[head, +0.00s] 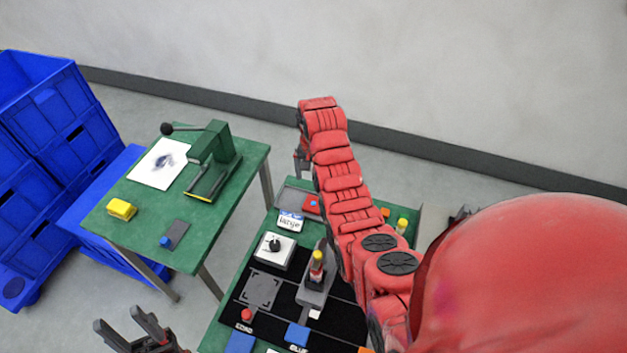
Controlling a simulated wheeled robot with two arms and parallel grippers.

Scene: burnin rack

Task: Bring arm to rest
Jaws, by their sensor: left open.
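My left gripper (122,320) shows at the bottom left edge, its two dark fingers spread apart with nothing between them. It hangs in front of the green side table and left of the green bench. My red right arm (343,185) reaches up and away across the bench. A small grey part at its far end, seemingly my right gripper (301,161), is mostly hidden behind the arm, so its jaws cannot be made out.
The green bench (228,318) holds a black mat, a white box with a dial (273,249), a grey fixture (316,287) and a red button (247,315). The side table (215,235) carries a press (212,160) and a yellow block (121,209). Blue crates (50,135) stand left.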

